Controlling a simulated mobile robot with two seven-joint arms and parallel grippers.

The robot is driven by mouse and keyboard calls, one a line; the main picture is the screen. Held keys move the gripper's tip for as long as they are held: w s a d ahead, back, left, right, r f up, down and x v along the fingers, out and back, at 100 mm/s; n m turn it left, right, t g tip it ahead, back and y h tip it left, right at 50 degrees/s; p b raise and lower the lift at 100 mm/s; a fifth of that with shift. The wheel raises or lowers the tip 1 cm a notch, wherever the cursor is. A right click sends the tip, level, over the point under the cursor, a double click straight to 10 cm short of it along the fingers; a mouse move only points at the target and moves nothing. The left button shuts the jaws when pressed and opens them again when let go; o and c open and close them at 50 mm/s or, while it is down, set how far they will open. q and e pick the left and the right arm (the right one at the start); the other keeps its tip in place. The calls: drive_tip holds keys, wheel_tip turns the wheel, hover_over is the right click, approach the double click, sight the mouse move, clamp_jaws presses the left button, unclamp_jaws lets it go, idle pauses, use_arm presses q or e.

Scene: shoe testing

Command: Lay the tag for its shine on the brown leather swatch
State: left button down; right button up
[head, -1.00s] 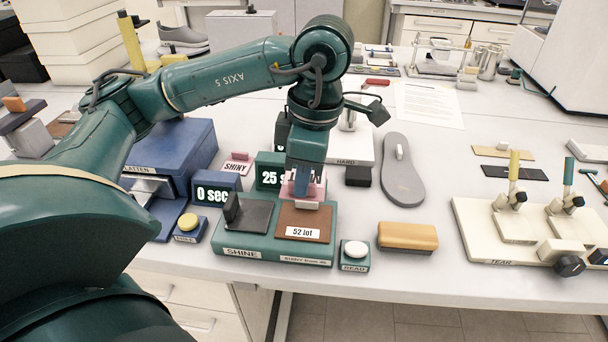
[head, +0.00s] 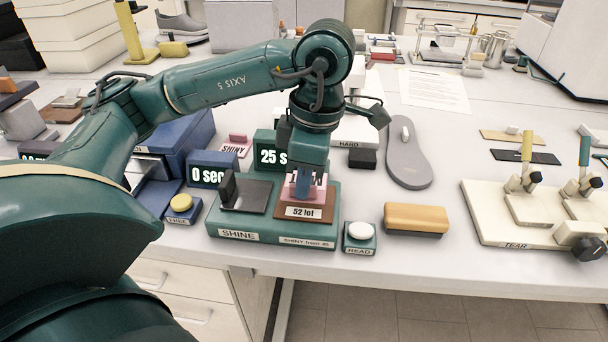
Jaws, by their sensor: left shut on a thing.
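The brown leather swatch (head: 326,207), with a white "52 lot" label (head: 303,212), lies on the right part of the green SHINE tester (head: 214,225). My left gripper (head: 303,192) points down over the swatch and is shut on a pink tag (head: 318,187). The tag's lettering is mostly hidden by the fingers. The tag is low over the swatch's rear part; I cannot tell whether it touches. Another pink tag, reading SHINY (head: 236,148), lies on the table behind the tester. My right gripper is out of view.
A dark plate (head: 252,197) is on the tester's left part. Displays read "25 s", partly hidden (head: 268,155), and "0 sec" (head: 208,173). A READ button (head: 360,232) and a tan block (head: 413,217) stand to the right.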

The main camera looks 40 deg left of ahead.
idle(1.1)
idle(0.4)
use_arm(q)
drive_tip(key=shift+f, duration=0.1)
drive_tip(key=shift+f+b, duration=0.35)
drive_tip(key=shift+b, duration=0.1)
drive_tip(key=shift+f+b, duration=1.55)
drive_tip(key=shift+f, duration=0.1)
drive_tip(key=c, duration=1.5)
unclamp_jaws()
